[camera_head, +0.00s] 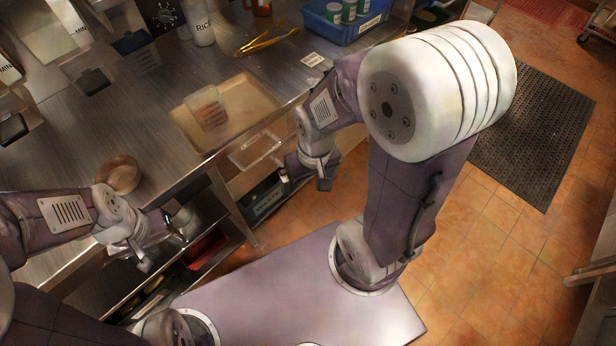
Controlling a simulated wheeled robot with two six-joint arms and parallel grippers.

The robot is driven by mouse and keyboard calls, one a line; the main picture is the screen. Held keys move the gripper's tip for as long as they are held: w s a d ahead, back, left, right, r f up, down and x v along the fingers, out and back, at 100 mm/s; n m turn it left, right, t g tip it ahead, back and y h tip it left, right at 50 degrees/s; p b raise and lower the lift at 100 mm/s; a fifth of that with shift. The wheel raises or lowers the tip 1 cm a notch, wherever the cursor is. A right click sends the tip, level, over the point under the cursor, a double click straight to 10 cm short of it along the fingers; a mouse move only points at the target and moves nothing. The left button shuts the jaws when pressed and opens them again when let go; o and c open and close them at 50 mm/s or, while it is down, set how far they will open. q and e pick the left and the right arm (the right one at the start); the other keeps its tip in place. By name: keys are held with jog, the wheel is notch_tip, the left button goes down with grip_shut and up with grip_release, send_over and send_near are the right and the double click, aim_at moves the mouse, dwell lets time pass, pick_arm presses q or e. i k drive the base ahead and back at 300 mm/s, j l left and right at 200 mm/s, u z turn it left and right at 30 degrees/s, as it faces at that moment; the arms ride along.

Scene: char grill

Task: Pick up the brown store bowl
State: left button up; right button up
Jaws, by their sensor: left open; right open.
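A round brown thing, which looks like the brown store bowl (121,173), sits on the steel counter at the left, just above my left arm in the head view. My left gripper (163,250) is open and empty, below and to the right of the bowl, past the counter's front edge and apart from the bowl. My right gripper (304,184) is open and empty, pointing down beside the counter's front edge, well to the right of the bowl.
On the steel counter (150,130) are a tan tray (257,103) holding a clear container (206,107), yellow tongs (266,42), a blue bin (352,27) with green cans, and a bottle marked RICE (202,25). Shelves lie under the counter.

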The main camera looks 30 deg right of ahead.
aim_at(122, 173)
jog(key=j+u, duration=0.35)
jog(key=i+j+u, duration=0.2)
jog(key=j+u, duration=0.15)
jog(key=i+j+u, duration=0.15)
jog(key=j+u, duration=0.2)
jog(key=i+j, duration=0.05)
jog(key=j, duration=0.05)
